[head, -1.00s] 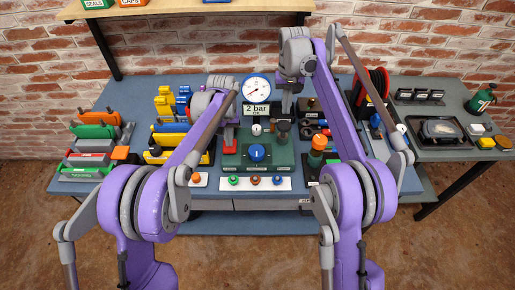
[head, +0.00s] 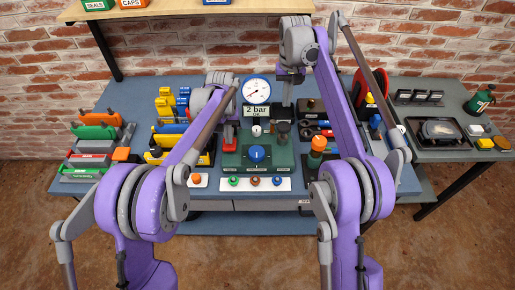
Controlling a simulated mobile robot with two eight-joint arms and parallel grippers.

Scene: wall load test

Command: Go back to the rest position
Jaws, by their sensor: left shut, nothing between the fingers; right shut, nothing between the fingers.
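My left gripper (head: 230,120) is shut and empty, close above the left part of the green test panel (head: 283,152). It is small and partly hidden by my own forearm. My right gripper (head: 287,100) is shut and empty, pointing down behind the panel, just right of the round pressure gauge (head: 257,90). The gauge sits over a sign reading "2 bar". The panel carries a blue knob (head: 257,153). Neither gripper visibly holds anything; whether the left one touches the panel's parts cannot be told.
Coloured blocks stand in racks (head: 92,160) on the left of the blue bench (head: 140,90). An orange-capped part (head: 319,144) and a red reel (head: 372,92) stand at right. A side table (head: 450,155) holds a black tray (head: 437,132). A shelf (head: 170,12) hangs above.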

